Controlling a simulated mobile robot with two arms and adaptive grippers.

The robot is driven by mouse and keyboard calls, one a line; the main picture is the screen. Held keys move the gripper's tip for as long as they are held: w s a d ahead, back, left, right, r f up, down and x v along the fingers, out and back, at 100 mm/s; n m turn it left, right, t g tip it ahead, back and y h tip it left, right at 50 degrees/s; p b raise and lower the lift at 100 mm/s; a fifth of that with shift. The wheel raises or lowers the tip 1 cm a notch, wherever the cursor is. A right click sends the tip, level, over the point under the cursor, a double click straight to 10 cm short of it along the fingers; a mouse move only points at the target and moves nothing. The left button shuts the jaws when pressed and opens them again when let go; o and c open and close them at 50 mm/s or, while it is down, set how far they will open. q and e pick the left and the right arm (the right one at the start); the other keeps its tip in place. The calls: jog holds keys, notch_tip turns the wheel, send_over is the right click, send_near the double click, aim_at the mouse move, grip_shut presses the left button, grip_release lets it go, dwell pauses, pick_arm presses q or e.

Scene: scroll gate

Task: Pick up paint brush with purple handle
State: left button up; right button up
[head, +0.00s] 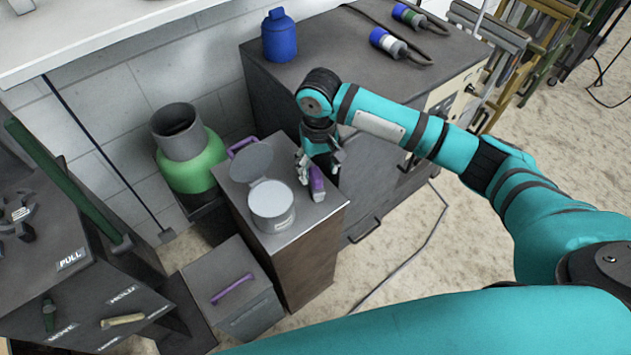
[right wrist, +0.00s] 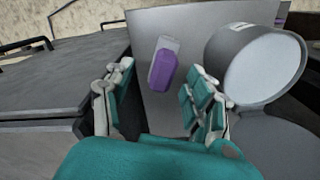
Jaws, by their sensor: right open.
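The paint brush with a purple handle (head: 317,184) lies on top of the narrow grey cabinet (head: 322,212), to the right of a paint can. In the right wrist view, its purple handle (right wrist: 163,70) points toward me, with a paler grey end beyond it. My right gripper (head: 320,170) points down just above the brush. In the right wrist view, its open fingers (right wrist: 160,88) are on either side of the near end of the handle. I cannot tell whether they touch it. My left gripper is not in view.
The open grey paint can (head: 272,208) stands close to the left of the brush. A green container (head: 192,170) is behind it. A lower grey box (head: 226,280) with a purple handle stands in front. A dark workbench (head: 340,60) holds a blue bottle (head: 281,38).

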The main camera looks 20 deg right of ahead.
jog(key=shift+f, duration=1)
jog(key=f, duration=0.3)
jog(key=shift+w+a+f, duration=0.2)
jog(key=shift+a+f, duration=0.05)
jog(key=shift+f, duration=0.5)
jog(key=c, duration=0.8)
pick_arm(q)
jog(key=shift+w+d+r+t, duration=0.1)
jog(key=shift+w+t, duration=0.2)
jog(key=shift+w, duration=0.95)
pick_arm(e)
grip_shut()
